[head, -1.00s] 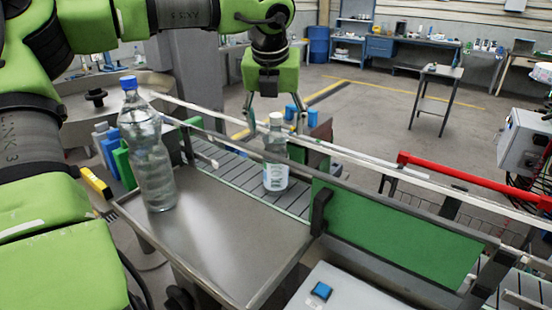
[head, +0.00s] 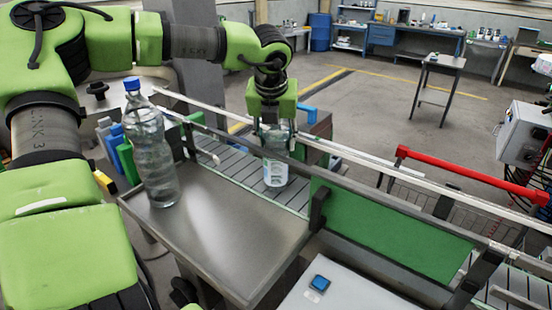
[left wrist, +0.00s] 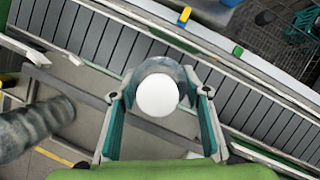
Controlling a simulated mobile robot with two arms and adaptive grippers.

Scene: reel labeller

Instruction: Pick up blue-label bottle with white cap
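The bottle with the white cap (left wrist: 157,96) and a pale blue-and-white label (head: 275,174) stands upright on the slatted conveyor. My left gripper (head: 276,130) is above it, pointing down, with its fingers around the bottle's upper part. In the left wrist view the open fingers of my left gripper (left wrist: 162,108) lie on both sides of the cap, with a gap showing beside it. In the head view the gripper hides the cap. My right gripper is not in view.
A large clear bottle with a blue cap (head: 150,150) stands on the steel table (head: 225,235), left of the conveyor (head: 235,165). Guide rails run along the conveyor. A green panel (head: 390,220) is at the right, and a box with a blue button (head: 320,283) is in front.

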